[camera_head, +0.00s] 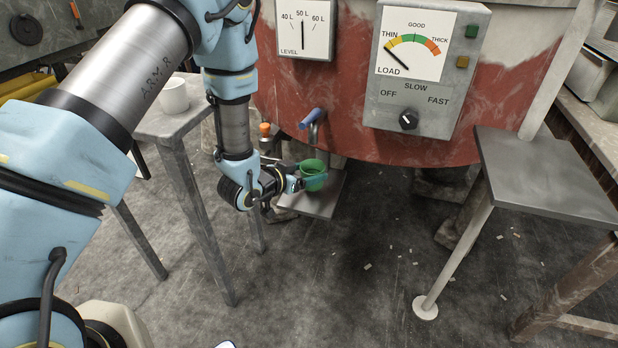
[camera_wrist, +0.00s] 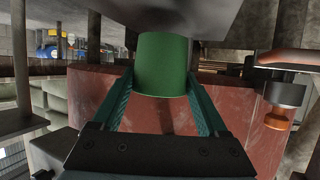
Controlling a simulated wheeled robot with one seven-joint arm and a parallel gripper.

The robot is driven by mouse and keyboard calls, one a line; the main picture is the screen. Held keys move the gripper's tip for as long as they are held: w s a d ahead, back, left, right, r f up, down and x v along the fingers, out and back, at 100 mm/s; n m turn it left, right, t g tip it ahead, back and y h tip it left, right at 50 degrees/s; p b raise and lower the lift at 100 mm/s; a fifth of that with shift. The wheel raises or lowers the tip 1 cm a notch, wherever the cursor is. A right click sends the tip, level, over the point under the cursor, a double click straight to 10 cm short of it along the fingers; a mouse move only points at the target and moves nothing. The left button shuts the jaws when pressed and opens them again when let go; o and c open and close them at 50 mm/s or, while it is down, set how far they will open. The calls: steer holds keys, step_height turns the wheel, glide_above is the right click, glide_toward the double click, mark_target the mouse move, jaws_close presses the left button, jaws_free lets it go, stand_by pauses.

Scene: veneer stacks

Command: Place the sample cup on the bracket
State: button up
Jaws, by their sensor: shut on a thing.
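The sample cup (camera_head: 313,176) is green and appears upright. My gripper (camera_head: 308,182) is shut on it, at the front of the red tank. In the wrist view the cup (camera_wrist: 162,65) sits between the two teal fingers of my gripper (camera_wrist: 160,85). The bracket (camera_head: 318,203) is a flat grey plate low on the tank, below a spout with a blue handle (camera_head: 312,119). The cup is over the bracket's back part in the head view. I cannot tell whether the cup touches the plate.
A white cup (camera_head: 173,95) stands on a small grey table (camera_head: 185,125) at left. A grey stand (camera_head: 545,175) is at right. The red tank (camera_head: 330,90) carries a control box (camera_head: 425,65) with a dial and knob. The middle floor is clear apart from small scraps.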

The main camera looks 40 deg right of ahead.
steer(key=shift+f, duration=0.8)
steer(key=shift+w+d+f, duration=0.1)
steer(key=shift+d+f, duration=0.05)
steer(key=shift+f, duration=0.15)
steer(key=shift+f, duration=0.1)
steer(key=o, duration=1.2)
steer(key=shift+r, duration=0.2)
steer(key=v, duration=1.2)
